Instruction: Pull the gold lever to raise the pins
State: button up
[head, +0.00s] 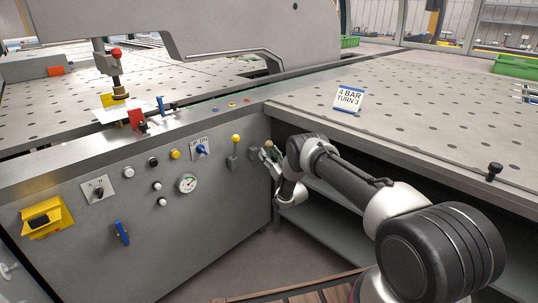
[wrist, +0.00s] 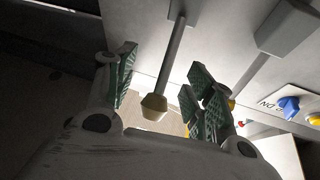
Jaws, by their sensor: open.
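The gold lever has a dull gold knob (wrist: 155,107) on a grey rod. In the wrist view the knob sits between the two fingers of my gripper (wrist: 163,95), with a gap on each side. In the head view the knob (head: 268,144) shows at my gripper (head: 266,158), beside the right end of the machine's front panel. My gripper is open, with green pads on its fingers. Most of the lever's rod is hidden by the gripper in the head view. The pins are not clearly seen.
A yellow-knobbed lever (head: 235,140) stands just left of my gripper on the grey panel (head: 225,205). A blue switch (head: 201,149), a gauge (head: 187,183) and several buttons lie farther left. The perforated table (head: 420,110) overhangs an open shelf (head: 340,225) to the right.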

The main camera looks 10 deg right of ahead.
jog(key=v, duration=1.1)
jog(key=shift+s+f, duration=0.15)
jog(key=shift+s, duration=0.1)
jog(key=shift+d, duration=0.1)
